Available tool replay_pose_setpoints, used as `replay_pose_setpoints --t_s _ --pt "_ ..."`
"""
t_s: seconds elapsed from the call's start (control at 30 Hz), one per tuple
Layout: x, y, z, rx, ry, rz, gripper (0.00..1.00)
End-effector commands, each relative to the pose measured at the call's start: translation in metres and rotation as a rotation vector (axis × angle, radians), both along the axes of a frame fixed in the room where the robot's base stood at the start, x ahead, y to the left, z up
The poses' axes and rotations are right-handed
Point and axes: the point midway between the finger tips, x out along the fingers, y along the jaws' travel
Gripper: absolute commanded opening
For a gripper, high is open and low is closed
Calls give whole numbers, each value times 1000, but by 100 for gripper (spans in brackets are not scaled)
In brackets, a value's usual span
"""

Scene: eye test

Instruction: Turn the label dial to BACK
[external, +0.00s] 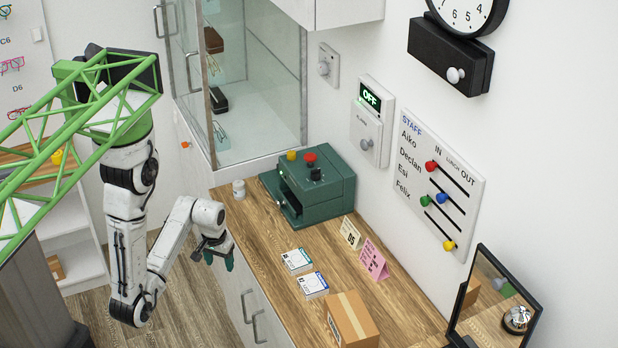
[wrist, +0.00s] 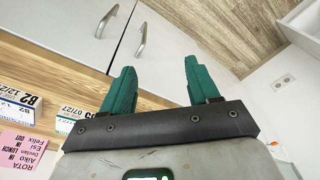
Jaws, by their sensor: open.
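A dark green box-shaped machine (external: 327,191) stands at the back of the wooden counter. A black knob (external: 315,174), a red button (external: 310,158) and a yellow button (external: 291,155) sit on its top. No lettering shows at the knob, so I cannot tell whether it is the label dial or where it points. My gripper (external: 218,259) is open and empty beside the counter's front edge, left of and nearer than the machine. Its two teal fingers stand apart in the wrist view (wrist: 160,68), with cabinet doors and floor behind them. The machine is out of the wrist view.
A wall panel (external: 370,132) reads OFF above a knob. A glass cabinet (external: 250,90) stands behind.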

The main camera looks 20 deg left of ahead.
Motion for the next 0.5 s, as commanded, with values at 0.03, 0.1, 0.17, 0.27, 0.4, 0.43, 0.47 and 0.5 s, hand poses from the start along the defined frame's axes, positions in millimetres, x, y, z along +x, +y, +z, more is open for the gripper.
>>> replay_pose_setpoints --t_s 0.03,0.1,0.17,0.27,0.4,0.43,0.47,0.5 --pt "20 8 1 26 -21 33 60" --pt "51 21 3 67 -50 104 60" --pt "81 32 8 100 -80 179 60" --pt "130 44 21 136 -130 310 60" --pt "192 49 48 151 -191 501 60" --pt "205 48 54 150 -202 542 60" --pt "217 46 61 145 -213 583 60" --pt "232 43 70 139 -224 636 60"
